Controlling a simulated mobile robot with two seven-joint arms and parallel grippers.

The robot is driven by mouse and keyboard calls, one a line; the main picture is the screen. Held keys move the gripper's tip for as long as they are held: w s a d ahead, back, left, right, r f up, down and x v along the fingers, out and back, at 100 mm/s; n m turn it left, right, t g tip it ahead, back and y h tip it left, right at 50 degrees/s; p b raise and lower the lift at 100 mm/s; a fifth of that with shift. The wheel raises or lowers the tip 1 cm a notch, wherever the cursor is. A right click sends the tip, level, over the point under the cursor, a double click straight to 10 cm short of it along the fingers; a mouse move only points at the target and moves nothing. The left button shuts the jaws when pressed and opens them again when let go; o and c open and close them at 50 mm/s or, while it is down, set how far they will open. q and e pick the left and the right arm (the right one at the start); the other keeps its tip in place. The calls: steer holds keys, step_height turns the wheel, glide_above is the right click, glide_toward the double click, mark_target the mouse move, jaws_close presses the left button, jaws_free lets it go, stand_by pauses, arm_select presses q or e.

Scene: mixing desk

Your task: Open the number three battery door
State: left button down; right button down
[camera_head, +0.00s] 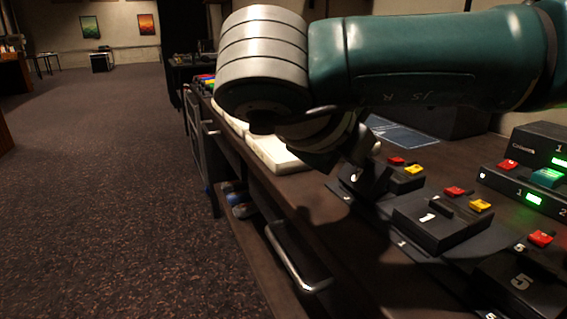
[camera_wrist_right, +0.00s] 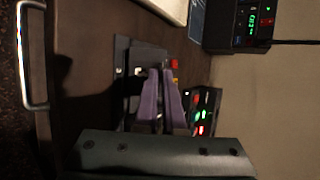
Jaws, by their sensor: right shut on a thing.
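Several black battery units with dark lids stand in a row on the desk. The nearest is marked 5 (camera_head: 520,284), and the middle one is marked 1 (camera_head: 428,218). My right gripper (camera_head: 359,158) is over this farthest unit. In the right wrist view, the two purple fingers (camera_wrist_right: 160,78) are close together on the dark raised part of the unit (camera_wrist_right: 147,58). Their exact contact is too dark to see. My left gripper is out of view.
Red (camera_head: 454,191) and yellow (camera_head: 480,205) buttons sit behind the units. A metal handle (camera_head: 292,262) sticks out from the desk front.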

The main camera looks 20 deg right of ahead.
steer(key=h, duration=0.1)
steer(key=a+h, duration=0.1)
steer(key=shift+a+f+n+t+h, duration=0.1)
steer(key=shift+a+n+t+h, duration=0.2)
steer(key=shift+a+f+n+t+h+b, duration=0.4)
steer(key=shift+a+f+h+b, duration=0.1)
steer(key=shift+h, duration=0.5)
steer(key=shift+s+a+f+h+b, duration=0.15)
steer(key=shift+a+f+h+b, duration=0.15)
steer(key=shift+h, duration=0.4)
steer(key=shift+n, duration=0.3)
steer(key=c, duration=1)
jaws_free()
